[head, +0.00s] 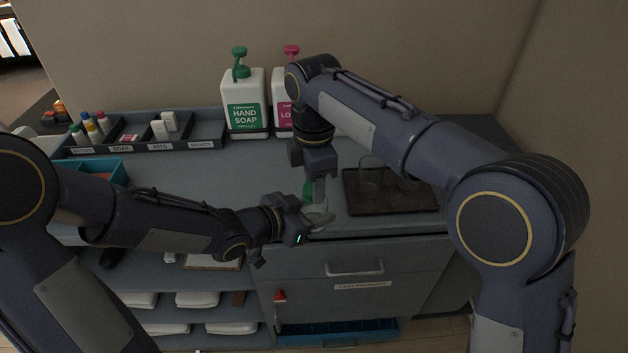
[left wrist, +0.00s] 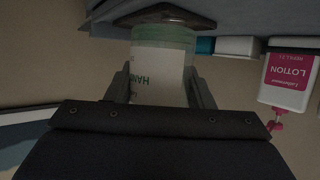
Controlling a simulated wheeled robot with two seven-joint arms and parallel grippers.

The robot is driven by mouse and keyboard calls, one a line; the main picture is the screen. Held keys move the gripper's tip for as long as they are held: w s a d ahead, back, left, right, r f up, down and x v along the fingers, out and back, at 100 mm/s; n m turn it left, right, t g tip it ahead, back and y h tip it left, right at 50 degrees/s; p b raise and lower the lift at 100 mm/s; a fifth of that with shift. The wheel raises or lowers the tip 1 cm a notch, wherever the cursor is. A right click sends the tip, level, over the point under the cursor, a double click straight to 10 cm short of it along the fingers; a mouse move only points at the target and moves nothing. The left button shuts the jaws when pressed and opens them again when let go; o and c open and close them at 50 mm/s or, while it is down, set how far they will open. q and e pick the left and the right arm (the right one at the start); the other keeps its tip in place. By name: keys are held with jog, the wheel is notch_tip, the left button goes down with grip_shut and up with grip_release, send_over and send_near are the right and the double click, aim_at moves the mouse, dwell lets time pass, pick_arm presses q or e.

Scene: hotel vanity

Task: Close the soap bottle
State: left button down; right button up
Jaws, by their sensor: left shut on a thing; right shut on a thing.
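The small soap bottle (head: 316,208), pale green and clear, is near the counter's front edge, mostly hidden by my grippers. In the left wrist view the bottle (left wrist: 160,75) appears upside down, with a white label and green letters. My left gripper (head: 314,221) is shut on the bottle, one finger on each side. My right gripper (head: 318,192) points down from above and is shut on a green part (head: 307,189), seemingly the cap, at the bottle's top. Whether the cap is seated on the neck is hidden.
A large hand soap pump bottle (head: 244,103) and a lotion bottle (head: 281,98) stand at the back. A sectioned organiser (head: 206,143) is at the back left, a teal box (head: 118,168) at the left. A dark tray (head: 397,206) with glasses is to the right.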

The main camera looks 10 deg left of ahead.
jog(key=m, duration=1.5)
jog(key=shift+m, duration=0.4)
jog(key=m, duration=0.7)
jog(key=o, duration=1.1)
jog(key=shift+r, duration=2.2)
jog(key=shift+c, duration=0.4)
